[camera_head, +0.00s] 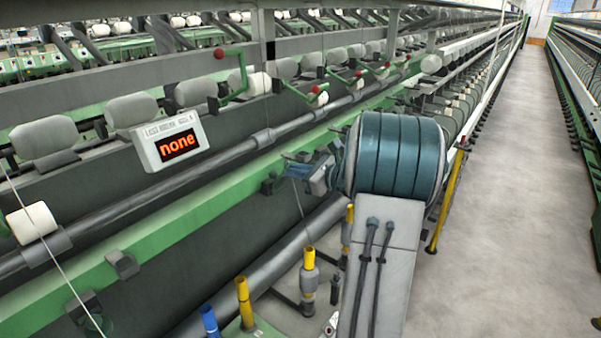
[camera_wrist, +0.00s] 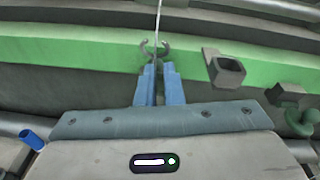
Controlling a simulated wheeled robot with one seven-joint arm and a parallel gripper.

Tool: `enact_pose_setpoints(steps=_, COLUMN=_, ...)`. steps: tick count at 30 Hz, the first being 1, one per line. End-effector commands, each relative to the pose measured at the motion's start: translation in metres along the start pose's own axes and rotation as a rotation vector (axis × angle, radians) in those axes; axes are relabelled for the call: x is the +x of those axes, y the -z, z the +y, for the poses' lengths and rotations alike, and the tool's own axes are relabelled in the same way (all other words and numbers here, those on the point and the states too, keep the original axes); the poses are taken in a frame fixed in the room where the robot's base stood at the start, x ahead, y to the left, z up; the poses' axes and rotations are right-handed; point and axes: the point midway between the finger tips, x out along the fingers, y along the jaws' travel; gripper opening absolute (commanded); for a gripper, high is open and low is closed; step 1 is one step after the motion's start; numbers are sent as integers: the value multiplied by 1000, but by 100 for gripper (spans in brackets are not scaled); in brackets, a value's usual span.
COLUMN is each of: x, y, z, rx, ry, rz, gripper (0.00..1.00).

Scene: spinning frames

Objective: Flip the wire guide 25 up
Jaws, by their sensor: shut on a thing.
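My gripper (camera_wrist: 156,70) shows in the wrist view with its two blue fingers close together, shut on a small dark hooked wire guide (camera_wrist: 164,48) in front of the green rail (camera_wrist: 100,62). The guide's curved ends show just past the fingertips, and a pale thread runs up from it. The fingers hide its lower part. In the head view my gripper (camera_head: 292,160) is at the green rail (camera_head: 190,222), left of my blue wrist. The guide is too small to make out there. No number on it can be read.
Grey brackets (camera_wrist: 226,72) sit on the rail right of my fingers. A display reading "none" (camera_head: 170,142) hangs above the rail. Yellow-topped spindles (camera_head: 244,300) and a blue tube (camera_head: 209,322) stand below. The aisle floor (camera_head: 520,200) at right is clear.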

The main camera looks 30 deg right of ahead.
Motion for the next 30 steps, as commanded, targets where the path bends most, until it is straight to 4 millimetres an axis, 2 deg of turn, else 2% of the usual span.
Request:
enact_pose_setpoints(steps=1, x=6, y=-16, z=2, rx=-13, ry=-8, rz=-27, gripper=0)
enact_pose_setpoints(steps=11, x=7, y=-18, z=3, rx=-15, ry=-13, rz=-30, gripper=0)
enact_pose_setpoints(steps=17, x=1, y=-8, z=2, rx=-13, ry=-15, rz=-28, gripper=0)
enact_pose_setpoints(steps=22, x=-20, y=17, z=-4, rx=-5, ry=-13, rz=-14, gripper=0)
enact_pose_setpoints(steps=30, x=-68, y=-25, z=-14, rx=-9, ry=-10, rz=-9, gripper=0)
